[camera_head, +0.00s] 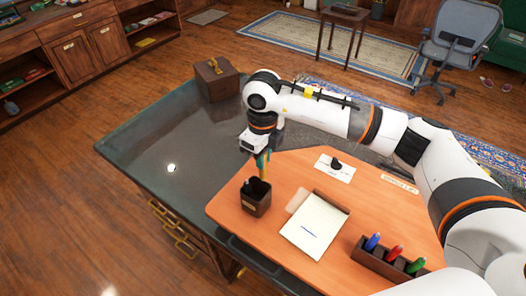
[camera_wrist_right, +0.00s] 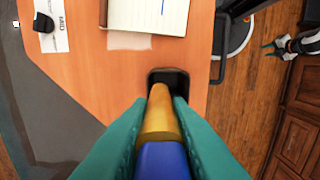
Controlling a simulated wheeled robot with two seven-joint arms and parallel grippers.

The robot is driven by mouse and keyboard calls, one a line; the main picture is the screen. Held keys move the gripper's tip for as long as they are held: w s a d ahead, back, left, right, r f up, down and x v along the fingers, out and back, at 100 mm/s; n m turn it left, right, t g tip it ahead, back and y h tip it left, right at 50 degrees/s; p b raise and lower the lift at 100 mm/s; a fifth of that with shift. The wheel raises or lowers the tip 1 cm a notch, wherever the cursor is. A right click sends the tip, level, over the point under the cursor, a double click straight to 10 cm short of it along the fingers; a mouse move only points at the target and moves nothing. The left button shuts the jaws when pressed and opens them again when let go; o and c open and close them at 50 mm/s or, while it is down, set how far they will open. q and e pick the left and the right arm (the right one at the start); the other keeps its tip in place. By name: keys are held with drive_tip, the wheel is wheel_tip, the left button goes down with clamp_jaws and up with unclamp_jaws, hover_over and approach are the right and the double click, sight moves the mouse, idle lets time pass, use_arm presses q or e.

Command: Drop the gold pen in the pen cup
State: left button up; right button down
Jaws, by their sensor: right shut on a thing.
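The pen cup (camera_head: 256,198) is a dark square holder near the left edge of the orange desk mat. In the right wrist view its dark opening (camera_wrist_right: 178,78) shows just beyond the pen. My right gripper (camera_head: 262,163) has teal fingers (camera_wrist_right: 159,112) and is shut on the gold pen (camera_wrist_right: 159,122). A blue section of the pen lies nearer the wrist camera. The pen's gold end points toward the cup opening, and the gripper is above the cup. My left gripper (camera_wrist_right: 275,48) appears small in the right wrist view, empty and open, away from the desk.
The mat (camera_head: 285,170) also holds a clipboard with paper (camera_head: 317,223), a dark rack (camera_head: 367,257) with blue, red and green markers, and a white card with a black object (camera_head: 335,167). A brown box (camera_head: 214,79) stands at the dark desk's far corner.

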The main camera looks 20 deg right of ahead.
drive_tip(key=shift+f+b, duration=2.05)
drive_tip(key=shift+f, duration=0.4)
drive_tip(key=c, duration=1.3)
unclamp_jaws()
drive_tip(key=shift+o, duration=0.2)
wheel_tip(320, 180, up, 11)
drive_tip(key=b, duration=0.3)
drive_tip(key=shift+r, duration=0.55)
